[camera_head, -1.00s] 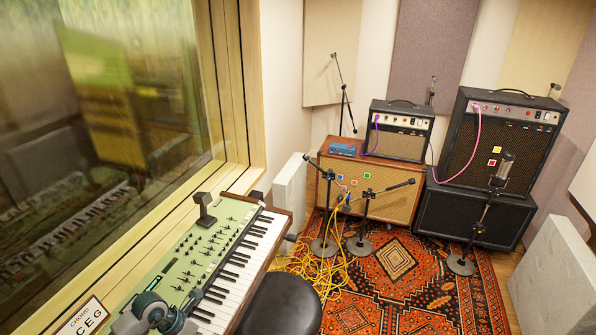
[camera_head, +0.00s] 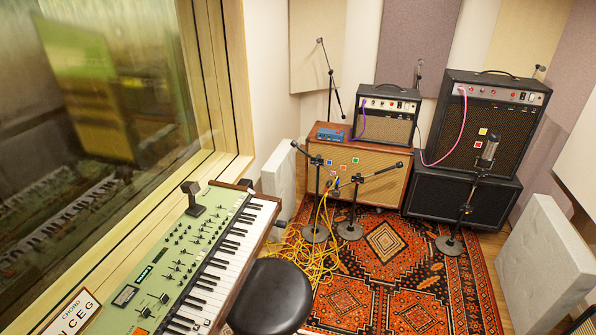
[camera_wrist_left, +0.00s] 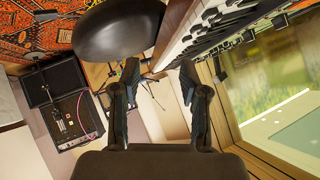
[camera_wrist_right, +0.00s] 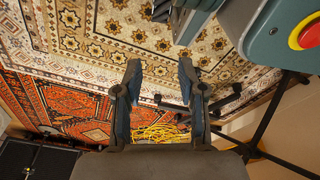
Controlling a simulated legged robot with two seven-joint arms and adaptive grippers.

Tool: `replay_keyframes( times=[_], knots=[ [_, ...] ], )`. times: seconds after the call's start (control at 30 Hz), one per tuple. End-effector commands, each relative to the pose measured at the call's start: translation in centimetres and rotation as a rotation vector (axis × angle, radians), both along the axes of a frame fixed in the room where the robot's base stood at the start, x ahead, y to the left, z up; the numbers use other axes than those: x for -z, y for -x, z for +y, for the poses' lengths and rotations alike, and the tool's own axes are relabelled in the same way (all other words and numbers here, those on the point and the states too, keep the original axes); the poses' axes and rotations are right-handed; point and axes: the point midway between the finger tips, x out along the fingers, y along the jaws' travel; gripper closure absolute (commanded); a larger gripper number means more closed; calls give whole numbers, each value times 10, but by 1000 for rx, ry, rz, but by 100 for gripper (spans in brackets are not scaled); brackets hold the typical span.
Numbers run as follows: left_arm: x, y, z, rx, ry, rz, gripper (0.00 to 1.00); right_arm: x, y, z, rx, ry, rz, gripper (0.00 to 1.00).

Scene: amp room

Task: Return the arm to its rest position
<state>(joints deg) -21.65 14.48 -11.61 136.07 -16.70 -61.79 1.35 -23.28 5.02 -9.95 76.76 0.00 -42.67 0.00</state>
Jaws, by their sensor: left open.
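My left gripper (camera_wrist_left: 159,82) shows in the left wrist view with its two fingers spread and nothing between them. It hangs in the air near the black round stool (camera_wrist_left: 115,30) and the white keys of the keyboard (camera_wrist_left: 205,35). My right gripper (camera_wrist_right: 160,78) shows in the right wrist view, fingers apart and empty, with patterned rugs behind it. Neither gripper can be made out in the head view. There the green keyboard (camera_head: 172,262) stands along the window at the left, and the stool (camera_head: 270,297) is beside it.
A chord card (camera_head: 72,314) is at the keyboard's near end. Amps (camera_head: 492,120) and microphone stands (camera_head: 463,210) stand at the back. Yellow cables (camera_head: 310,255) lie heaped on the red rug (camera_head: 395,275). A grey foam-like block (camera_head: 545,250) is at the right.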

Motion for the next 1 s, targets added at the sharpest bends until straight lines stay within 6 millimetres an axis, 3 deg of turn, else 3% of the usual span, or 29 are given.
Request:
replay_keyframes(
  times=[0.1, 0.2, 0.4, 0.57, 0.77, 1.0],
  knots=[
    [34, 50, -3, -63, 96, 215, 56, -1, -4, -8, 2, 10, -5, 60],
    [53, 88, -8, -95, 158, 369, 56, -1, -5, -14, 3, 18, -7, 60],
    [72, 158, -24, -127, 261, 635, 56, 0, -4, -13, 3, 17, -4, 60],
    [122, 152, -28, -129, 256, 668, 56, 0, 0, -7, 0, 9, 0, 60],
    [197, 150, -30, -129, 250, 696, 56, 2, 6, -4, -2, 5, 9, 60],
    [316, 178, -27, -128, 241, 745, 56, 2, 6, -6, 0, 8, 11, 60]
  ],
)
